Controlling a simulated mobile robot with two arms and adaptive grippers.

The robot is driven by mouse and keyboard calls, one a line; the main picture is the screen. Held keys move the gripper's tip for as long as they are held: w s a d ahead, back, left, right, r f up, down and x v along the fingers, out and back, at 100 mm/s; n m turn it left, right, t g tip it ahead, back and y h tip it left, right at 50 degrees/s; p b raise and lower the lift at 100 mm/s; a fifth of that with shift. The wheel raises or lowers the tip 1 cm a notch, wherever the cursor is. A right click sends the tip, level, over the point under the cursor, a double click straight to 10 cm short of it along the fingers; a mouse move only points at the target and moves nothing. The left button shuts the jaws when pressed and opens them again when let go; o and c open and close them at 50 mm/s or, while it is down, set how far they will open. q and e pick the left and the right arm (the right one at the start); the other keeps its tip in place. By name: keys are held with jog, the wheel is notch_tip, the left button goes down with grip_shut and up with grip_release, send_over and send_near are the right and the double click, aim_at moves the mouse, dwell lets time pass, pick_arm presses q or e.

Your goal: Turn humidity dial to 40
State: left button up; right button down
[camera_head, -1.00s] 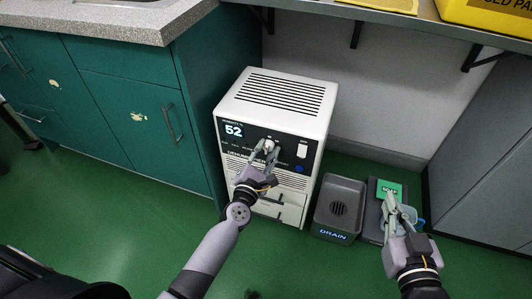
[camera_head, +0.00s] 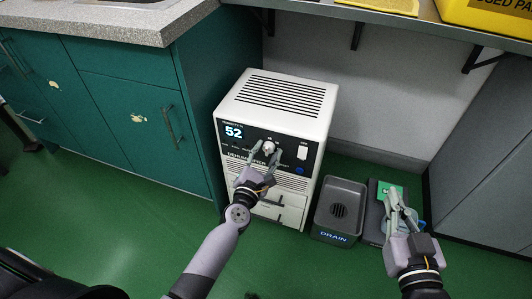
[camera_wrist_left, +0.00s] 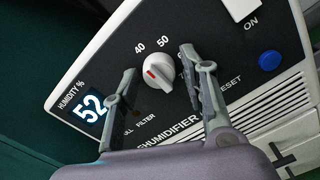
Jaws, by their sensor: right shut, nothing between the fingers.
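The white dehumidifier (camera_head: 277,100) stands on the green floor, its black panel facing me. Its humidity display (camera_head: 233,131) reads 52. The white humidity dial (camera_head: 269,147) has a red mark; in the left wrist view the dial (camera_wrist_left: 156,74) sits below the printed 40 and 50, with its mark on the left side, below the 40. My left gripper (camera_head: 264,158) is open in front of the panel. Its fingers are either side of the dial in the left wrist view, apart from it. My right gripper (camera_head: 398,200) is shut and empty, over the green-topped item at right.
A white switch (camera_head: 302,153) and blue reset button (camera_wrist_left: 269,60) are right of the dial. A grey drain bin (camera_head: 340,207) stands right of the machine, beside a dark tray with a green label (camera_head: 384,188). Teal cabinets (camera_head: 120,110) stand close on the left.

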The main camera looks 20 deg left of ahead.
pick_arm(q)
jog(key=shift+o, duration=0.6)
jog(key=shift+s, duration=0.1)
jog(key=s, duration=1.1)
jog(key=shift+s+a, duration=0.2)
jog(key=shift+s, duration=0.2)
